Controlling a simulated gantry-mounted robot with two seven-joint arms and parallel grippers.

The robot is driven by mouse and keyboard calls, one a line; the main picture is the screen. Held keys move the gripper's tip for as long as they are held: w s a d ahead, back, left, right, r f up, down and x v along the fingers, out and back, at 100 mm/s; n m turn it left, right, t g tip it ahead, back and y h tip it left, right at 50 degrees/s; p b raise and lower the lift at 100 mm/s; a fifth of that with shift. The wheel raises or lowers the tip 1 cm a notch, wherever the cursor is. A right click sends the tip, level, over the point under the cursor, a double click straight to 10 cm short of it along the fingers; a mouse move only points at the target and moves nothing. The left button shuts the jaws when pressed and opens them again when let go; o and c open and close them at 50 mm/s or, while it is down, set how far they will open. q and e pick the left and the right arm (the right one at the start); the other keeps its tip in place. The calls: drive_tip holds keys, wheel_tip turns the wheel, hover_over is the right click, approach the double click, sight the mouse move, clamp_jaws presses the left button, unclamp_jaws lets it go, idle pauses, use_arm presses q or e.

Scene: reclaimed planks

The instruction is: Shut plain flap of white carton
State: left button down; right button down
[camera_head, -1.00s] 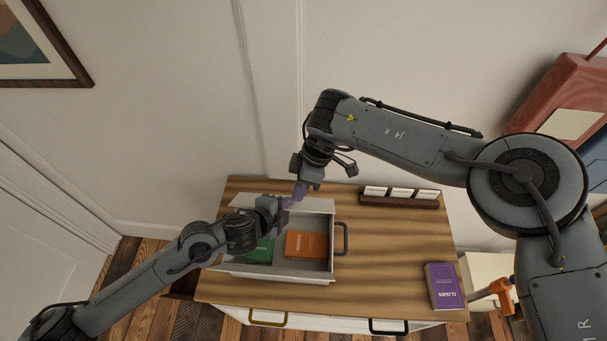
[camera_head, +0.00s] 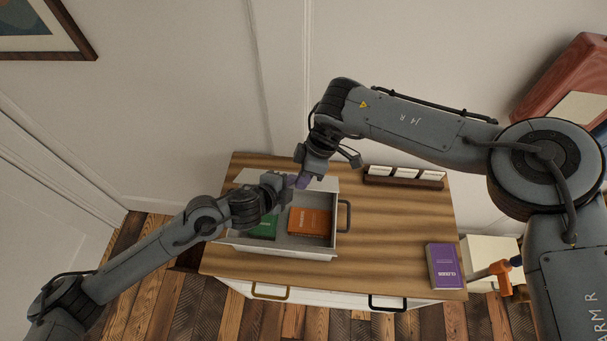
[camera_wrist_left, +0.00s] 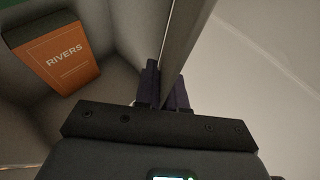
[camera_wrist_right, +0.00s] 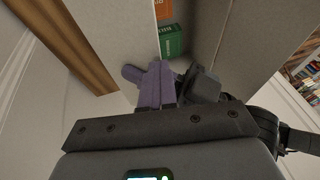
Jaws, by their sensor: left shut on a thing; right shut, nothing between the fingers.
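The white carton (camera_head: 333,228) stands open on the wooden top. It holds a green book and an orange book (camera_head: 309,221). A pale flap (camera_head: 328,184) shows along its back edge, partly hidden by my grippers. My left gripper (camera_head: 290,181) is at that back edge. In the left wrist view its fingers (camera_wrist_left: 165,88) are shut on a thin white panel (camera_wrist_left: 184,42) of the carton; I cannot tell whether it is wall or flap. My right gripper (camera_head: 301,181) is shut and empty just beside the left one. The right wrist view shows its fingers (camera_wrist_right: 155,85) together, near the carton's inside.
A dark handle (camera_head: 345,216) sticks out on the carton's right. A card holder (camera_head: 404,177) stands at the back right and a purple book (camera_head: 444,266) lies front right. The wooden top (camera_head: 390,225) between them is clear. My arms pass close together above the carton.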

use_arm(q)
drive_tip(key=shift+w+a+r, duration=0.1)
drive_tip(key=shift+w+r, duration=0.1)
use_arm(e)
drive_tip(key=shift+s+f, duration=0.45)
use_arm(q)
drive_tip(key=c, duration=1.3)
unclamp_jaws()
drive_tip(key=shift+c, duration=0.2)
drive_tip(key=shift+r, duration=0.1)
use_arm(e)
drive_tip(key=shift+w+r, duration=0.1)
